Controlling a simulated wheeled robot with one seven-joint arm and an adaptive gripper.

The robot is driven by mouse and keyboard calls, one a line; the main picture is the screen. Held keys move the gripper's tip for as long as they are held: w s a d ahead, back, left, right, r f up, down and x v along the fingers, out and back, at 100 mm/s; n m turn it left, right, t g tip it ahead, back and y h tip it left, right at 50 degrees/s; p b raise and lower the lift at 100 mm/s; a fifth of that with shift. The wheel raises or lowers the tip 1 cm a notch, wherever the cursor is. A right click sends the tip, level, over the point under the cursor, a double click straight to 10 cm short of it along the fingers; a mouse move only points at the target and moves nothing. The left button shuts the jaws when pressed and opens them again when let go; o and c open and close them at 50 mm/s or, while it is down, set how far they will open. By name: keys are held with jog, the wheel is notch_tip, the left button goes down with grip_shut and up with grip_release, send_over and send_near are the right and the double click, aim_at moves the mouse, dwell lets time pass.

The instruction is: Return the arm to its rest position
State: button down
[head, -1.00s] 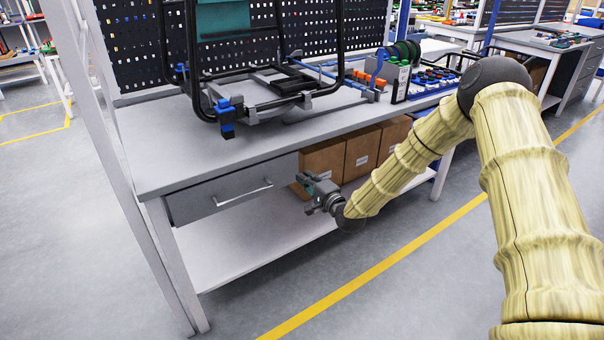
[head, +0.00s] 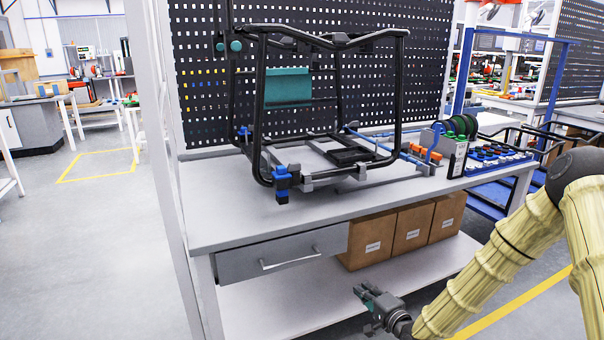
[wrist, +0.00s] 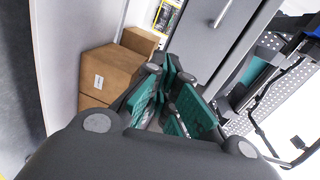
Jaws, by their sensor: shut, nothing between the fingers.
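My gripper (head: 366,294) is low in the head view, in front of the workbench's lower shelf and below the drawer. Its fingers point up and to the left. In the wrist view the teal-padded fingers of my gripper (wrist: 172,95) are shut and hold nothing. My arm, in a ribbed yellowish cover, comes in from the right edge of the head view and bends at a dark joint.
A grey workbench (head: 225,222) carries a black tubular frame (head: 262,100) in a fixture. Its drawer (head: 235,262) is closed. Several cardboard boxes (head: 371,245) stand on the lower shelf (head: 265,303). Open floor (head: 90,230) lies to the left.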

jog(key=s+a+f+n+g+h, duration=0.1)
jog(key=s+a+f+n+g, duration=0.15)
jog(key=s+f, duration=0.45)
jog(key=s+a+f+n+g, duration=0.1)
jog(key=s+f+n+g, duration=0.15)
jog(key=s+f, duration=0.45)
jog(key=s+d+f+n+g+h, duration=0.1)
jog(key=s+f+n+g+h, duration=0.3)
jog(key=s, duration=0.7)
jog(key=s+f+g+y, duration=0.1)
jog(key=s+f+g, duration=0.3)
jog(key=s, duration=0.7)
jog(key=s+d+f+n+g+h, duration=0.1)
jog(key=s+d+n+g+h, duration=0.15)
jog(key=s, duration=0.85)
notch_tip(320, 180, up, 15)
jog(key=p, duration=1.5)
jog(key=shift+s+d+n+y, duration=0.35)
jog(key=shift+s+d, duration=0.05)
